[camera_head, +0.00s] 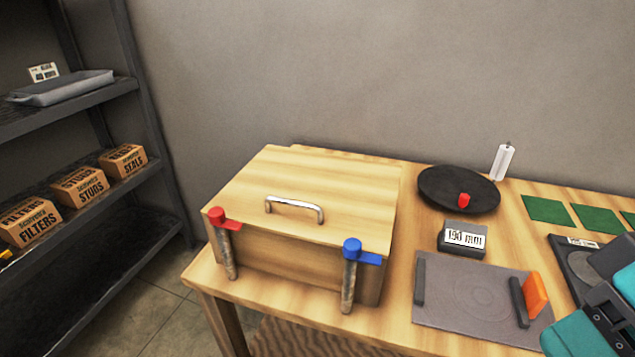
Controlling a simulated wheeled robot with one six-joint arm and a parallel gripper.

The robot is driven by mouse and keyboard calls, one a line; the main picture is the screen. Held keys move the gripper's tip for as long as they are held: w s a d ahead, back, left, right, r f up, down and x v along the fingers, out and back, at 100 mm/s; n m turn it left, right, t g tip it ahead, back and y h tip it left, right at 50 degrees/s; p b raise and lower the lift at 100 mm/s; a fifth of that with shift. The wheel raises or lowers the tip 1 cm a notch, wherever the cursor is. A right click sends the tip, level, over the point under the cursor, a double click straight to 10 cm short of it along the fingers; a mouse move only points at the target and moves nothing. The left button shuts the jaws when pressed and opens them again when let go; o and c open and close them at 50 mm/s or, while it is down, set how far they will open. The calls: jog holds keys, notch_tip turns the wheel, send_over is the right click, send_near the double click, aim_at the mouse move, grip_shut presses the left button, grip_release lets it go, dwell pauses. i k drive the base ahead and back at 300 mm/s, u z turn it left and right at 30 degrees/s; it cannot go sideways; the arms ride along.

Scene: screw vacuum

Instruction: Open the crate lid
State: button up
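The wooden crate (290,262) stands at the left end of the wooden table. Its lid (320,190) lies flat and shut on top. A silver bar handle (294,205) is fixed near the lid's front edge. At the front left is a rod with a red knob (216,216) and a red tab. At the front right is a similar rod with a blue knob (352,248) and a blue tab. Both rods stand upright against the crate front. Part of my teal and dark arm shows at the lower right, well apart from the crate. My gripper's fingertips are not visible.
Right of the crate are a black round dish (448,188) with a red piece, a block labelled 190 mm (462,240), and a grey plate (470,300) with an orange block. Green cards (548,209) lie behind. A dark shelf (70,215) with boxes stands left.

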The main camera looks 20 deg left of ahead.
aim_at(323, 198)
jog(key=u, duration=2)
jog(key=i, duration=0.9)
jog(key=z, duration=1.95)
